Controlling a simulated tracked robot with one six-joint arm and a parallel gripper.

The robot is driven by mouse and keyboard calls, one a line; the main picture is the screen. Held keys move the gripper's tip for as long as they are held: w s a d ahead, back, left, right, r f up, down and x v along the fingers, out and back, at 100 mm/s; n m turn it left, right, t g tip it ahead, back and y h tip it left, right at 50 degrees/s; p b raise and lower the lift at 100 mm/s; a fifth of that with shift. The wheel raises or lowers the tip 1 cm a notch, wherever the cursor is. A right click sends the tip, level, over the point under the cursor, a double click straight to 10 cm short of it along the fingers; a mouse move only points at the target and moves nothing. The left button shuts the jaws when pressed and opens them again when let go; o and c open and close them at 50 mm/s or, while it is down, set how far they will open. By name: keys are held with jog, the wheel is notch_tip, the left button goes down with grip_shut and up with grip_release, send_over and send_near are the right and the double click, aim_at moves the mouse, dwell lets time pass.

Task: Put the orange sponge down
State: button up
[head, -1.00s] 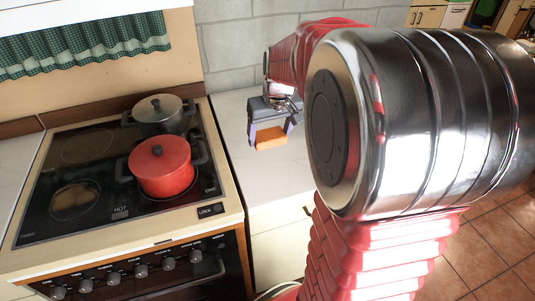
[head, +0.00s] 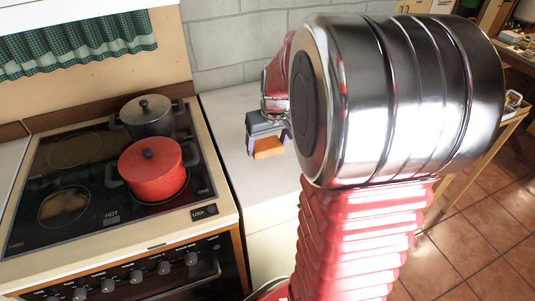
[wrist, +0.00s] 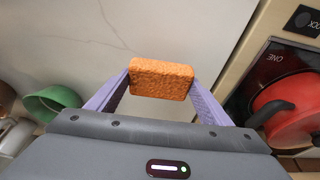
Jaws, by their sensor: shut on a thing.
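The orange sponge (head: 268,148) is a small block held between the two purple fingers of my gripper (head: 268,143). In the wrist view the sponge (wrist: 161,79) spans the gap between the fingertips (wrist: 160,82), one finger against each end. In the head view the sponge is over the white countertop (head: 232,128) to the right of the stove. I cannot tell whether its underside touches the counter.
A red pot (head: 153,171) and a grey lidded pot (head: 147,117) stand on the black cooktop at left. A green bowl (wrist: 52,102) shows at the wrist view's left. The counter around the sponge is clear. A wooden table (head: 490,140) stands at right.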

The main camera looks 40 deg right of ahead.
aim_at(267, 154)
jog(key=shift+f, duration=0.3)
jog(key=shift+f, duration=0.1)
jog(key=shift+f, duration=1.75)
jog(key=o, duration=1.1)
jog(key=shift+f, duration=0.1)
jog(key=v, duration=1.2)
